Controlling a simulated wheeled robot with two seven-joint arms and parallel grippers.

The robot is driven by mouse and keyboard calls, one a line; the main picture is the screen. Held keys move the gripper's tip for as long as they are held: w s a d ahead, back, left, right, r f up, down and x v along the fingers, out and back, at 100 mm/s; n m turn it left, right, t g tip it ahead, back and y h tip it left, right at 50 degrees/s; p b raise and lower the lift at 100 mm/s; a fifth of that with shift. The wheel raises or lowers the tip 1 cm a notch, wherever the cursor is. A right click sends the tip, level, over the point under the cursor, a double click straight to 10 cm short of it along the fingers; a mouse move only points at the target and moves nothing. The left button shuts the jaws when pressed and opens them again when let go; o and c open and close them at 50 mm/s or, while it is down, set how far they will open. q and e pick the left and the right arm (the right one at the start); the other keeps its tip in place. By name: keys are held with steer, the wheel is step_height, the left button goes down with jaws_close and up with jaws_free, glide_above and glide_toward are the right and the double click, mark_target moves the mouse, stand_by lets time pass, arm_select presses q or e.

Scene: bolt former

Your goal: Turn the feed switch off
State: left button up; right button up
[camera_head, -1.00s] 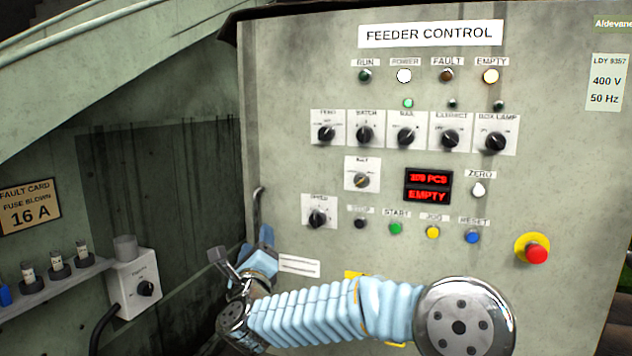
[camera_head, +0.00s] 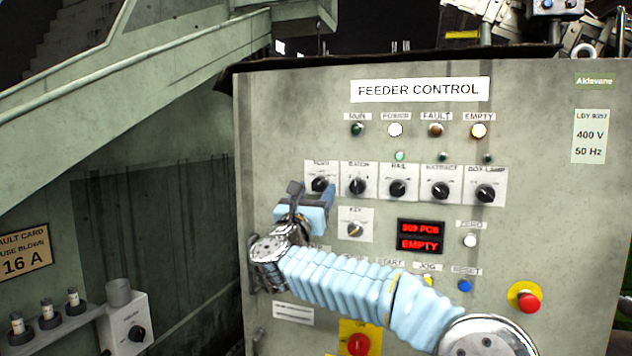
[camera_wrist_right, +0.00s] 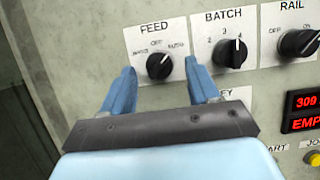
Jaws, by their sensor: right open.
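The feed switch (camera_head: 320,184) is a black rotary knob on a white plate, leftmost in the upper row of the feeder panel. In the right wrist view the feed switch (camera_wrist_right: 159,65) shows under its FEED label, with OFF at the top and AUTO at the right. Its pointer seems to lean up and right, towards AUTO. My right gripper (camera_head: 312,194) is open and empty, just in front of and below the switch. In the wrist view its two blue fingers stand left and right of the knob, apart from it. My left gripper is out of view.
The batch knob (camera_wrist_right: 231,53) is close beside my right finger. Below are the key switch (camera_head: 355,229) and a red display (camera_head: 420,236) reading EMPTY. A red emergency button (camera_head: 529,301) sits at the lower right. My right arm covers some lower controls.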

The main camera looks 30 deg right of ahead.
steer(key=shift+w+d+r, duration=0.25)
steer(key=shift+w+d, duration=0.2)
steer(key=shift+d, duration=0.05)
steer(key=c, duration=1)
steer(key=shift+s+f+n+t+y+b, duration=0.15)
steer(key=shift+n+t+y+b, duration=0.25)
steer(key=shift+n+b, duration=0.5)
steer(key=shift+c, duration=0.2)
steer(key=n+t+y+b, duration=0.1)
steer(key=n, duration=0.2)
steer(key=shift+n+y, duration=0.3)
steer(key=n, duration=0.1)
steer(key=n+y, duration=0.1)
steer(key=n+t, duration=0.1)
steer(key=shift+s+d+r, duration=0.1)
steer(key=shift+r, duration=0.15)
steer(key=shift+n+y+p, duration=0.3)
steer(key=shift+n+y, duration=0.7)
steer(key=shift+n, duration=0.9)
steer(key=shift+n+t, duration=0.3)
